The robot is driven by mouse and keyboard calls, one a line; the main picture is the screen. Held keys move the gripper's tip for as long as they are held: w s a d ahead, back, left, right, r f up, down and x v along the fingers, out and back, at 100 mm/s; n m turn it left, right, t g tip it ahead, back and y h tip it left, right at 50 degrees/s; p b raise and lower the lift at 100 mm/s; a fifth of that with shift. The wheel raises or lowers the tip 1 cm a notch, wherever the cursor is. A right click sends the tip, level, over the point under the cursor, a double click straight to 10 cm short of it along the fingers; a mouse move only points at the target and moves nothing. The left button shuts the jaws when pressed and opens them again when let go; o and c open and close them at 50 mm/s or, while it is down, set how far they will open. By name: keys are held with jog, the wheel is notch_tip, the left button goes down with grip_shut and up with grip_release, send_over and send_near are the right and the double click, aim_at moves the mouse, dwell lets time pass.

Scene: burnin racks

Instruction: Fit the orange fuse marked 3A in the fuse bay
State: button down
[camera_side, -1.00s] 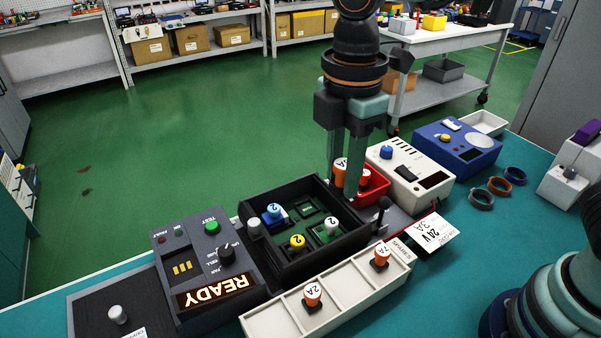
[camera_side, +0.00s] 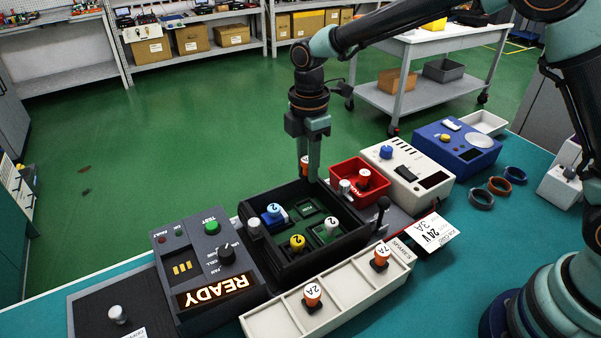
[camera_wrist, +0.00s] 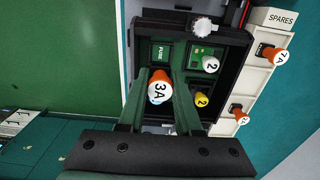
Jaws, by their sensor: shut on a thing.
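My gripper (camera_side: 308,172) is shut on the orange fuse marked 3A (camera_wrist: 160,92), which has a white cap. In the side view only part of this fuse (camera_side: 305,166) shows, behind the fingers. It is held above the far side of the black box (camera_side: 345,241). The wrist view shows a green fuse bay (camera_wrist: 160,52) labelled FUSE inside the box, just beyond the fingertips. The fuse appears apart from the bay. Green recesses in the box show in the side view (camera_side: 304,210); the fingers partly hide the box in the wrist view.
A red bin (camera_side: 372,199) with a fuse stands right. A spares tray (camera_side: 345,293) with orange fuses lies in front. A READY panel (camera_side: 192,262) stands left.

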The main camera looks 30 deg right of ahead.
aim_at(308, 210)
jog(key=shift+f, duration=3.8)
jog(key=shift+f, duration=0.55)
jog(key=c, duration=0.5)
grip_release()
jog(key=shift+s, duration=0.1)
jog(key=shift+s+f, duration=0.1)
jog(key=shift+w+r, duration=0.2)
jog(key=shift+r, duration=2.5)
